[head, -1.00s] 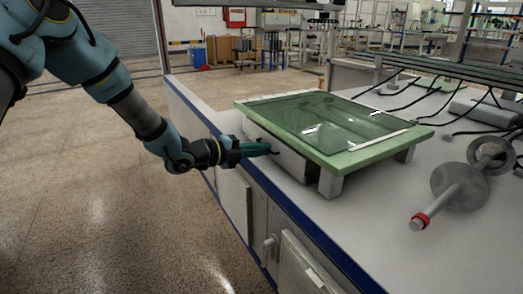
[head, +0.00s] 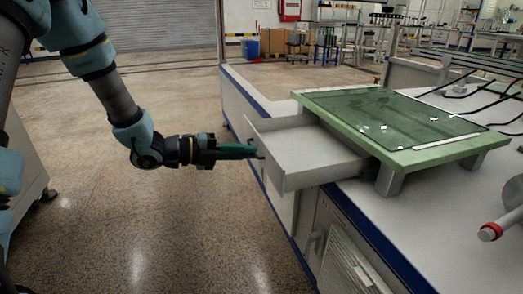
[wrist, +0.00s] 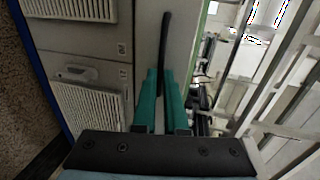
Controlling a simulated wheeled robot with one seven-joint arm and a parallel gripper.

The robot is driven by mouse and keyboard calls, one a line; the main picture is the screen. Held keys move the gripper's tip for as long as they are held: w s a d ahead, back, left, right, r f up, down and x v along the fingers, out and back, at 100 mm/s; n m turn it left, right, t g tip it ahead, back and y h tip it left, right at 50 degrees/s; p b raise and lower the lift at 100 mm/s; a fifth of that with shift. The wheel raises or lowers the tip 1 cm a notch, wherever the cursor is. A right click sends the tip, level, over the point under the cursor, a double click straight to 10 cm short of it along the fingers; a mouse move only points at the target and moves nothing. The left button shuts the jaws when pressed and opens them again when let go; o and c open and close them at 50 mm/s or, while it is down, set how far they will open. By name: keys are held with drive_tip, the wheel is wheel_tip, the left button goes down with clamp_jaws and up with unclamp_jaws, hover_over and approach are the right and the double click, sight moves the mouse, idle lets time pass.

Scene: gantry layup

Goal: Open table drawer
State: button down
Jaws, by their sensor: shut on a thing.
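The table drawer (head: 310,156) is a grey open-topped tray under a green-framed table (head: 433,155) with a dark glass top. In the head view it stands pulled out to the left, and its inside shows empty. My gripper (head: 258,151) is at the drawer's front panel, with its green fingers shut on the handle. The wrist view shows the fingers (wrist: 161,98) closed around the dark bar handle (wrist: 165,50), which runs along the drawer's front. The part of the handle between the fingers is hidden.
A white bench (head: 345,205) with a blue edge carries the table. Cabinet doors with vents (head: 350,268) are below. A grey rod with a red ring (head: 490,232) lies at the right. The floor (head: 170,220) on the left is clear.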

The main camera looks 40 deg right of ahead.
drive_tip(key=shift+a, duration=0.2)
drive_tip(key=shift+w, duration=0.1)
drive_tip(key=c, duration=1)
unclamp_jaws()
drive_tip(key=shift+o, duration=0.2)
drive_tip(key=p+v, duration=0.1)
drive_tip(key=v, duration=0.9)
drive_tip(key=shift+a+p, duration=0.3)
drive_tip(key=shift+a, duration=0.05)
drive_tip(key=shift+w, duration=0.25)
